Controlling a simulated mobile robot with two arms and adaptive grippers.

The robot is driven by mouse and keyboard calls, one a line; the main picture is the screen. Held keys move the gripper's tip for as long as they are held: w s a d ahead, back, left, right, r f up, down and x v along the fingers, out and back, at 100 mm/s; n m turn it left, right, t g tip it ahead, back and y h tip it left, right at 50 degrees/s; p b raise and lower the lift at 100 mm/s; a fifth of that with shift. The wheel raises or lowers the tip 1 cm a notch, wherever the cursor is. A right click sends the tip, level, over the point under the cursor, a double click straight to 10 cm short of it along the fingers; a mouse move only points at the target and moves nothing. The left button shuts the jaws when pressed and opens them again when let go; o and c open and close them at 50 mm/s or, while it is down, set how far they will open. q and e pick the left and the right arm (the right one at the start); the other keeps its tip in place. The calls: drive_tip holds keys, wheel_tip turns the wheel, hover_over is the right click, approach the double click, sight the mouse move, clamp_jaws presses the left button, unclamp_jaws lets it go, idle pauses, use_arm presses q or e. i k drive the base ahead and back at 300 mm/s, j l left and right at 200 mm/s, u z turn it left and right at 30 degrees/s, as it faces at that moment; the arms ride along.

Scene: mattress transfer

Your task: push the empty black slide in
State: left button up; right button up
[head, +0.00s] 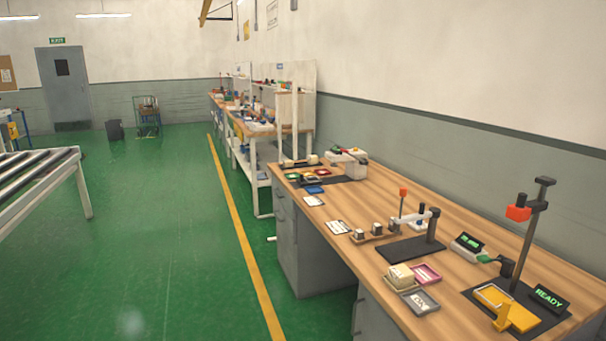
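Neither of my grippers shows in the head view. I cannot make out for sure which thing is the empty black slide. Dark flat pieces lie on the long wooden bench (372,212) at the right. One is the black base plate (405,250) under a white and black fixture (432,226). Another is the dark mat (545,318) under a yellow fixture (522,316) at the near right. At this distance their details are too small to read.
A roller conveyor (78,152) stands at the left. Green floor (165,235) lies clear between it and the bench, with a yellow line (243,255) along the bench side. Grey cabinets (300,245) are under the bench. More workstations (262,125) stand farther back.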

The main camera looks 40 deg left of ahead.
sight(309, 181)
drive_tip(key=i+j, duration=0.2)
drive_tip(key=j, duration=0.15)
drive_tip(key=i+j, duration=0.2)
drive_tip(key=j, duration=0.2)
drive_tip(key=i+j+z, duration=0.1)
drive_tip(key=j, duration=0.25)
drive_tip(key=i+j, duration=0.25)
drive_tip(key=j, duration=0.15)
drive_tip(key=i+j, duration=0.2)
drive_tip(key=j, duration=0.2)
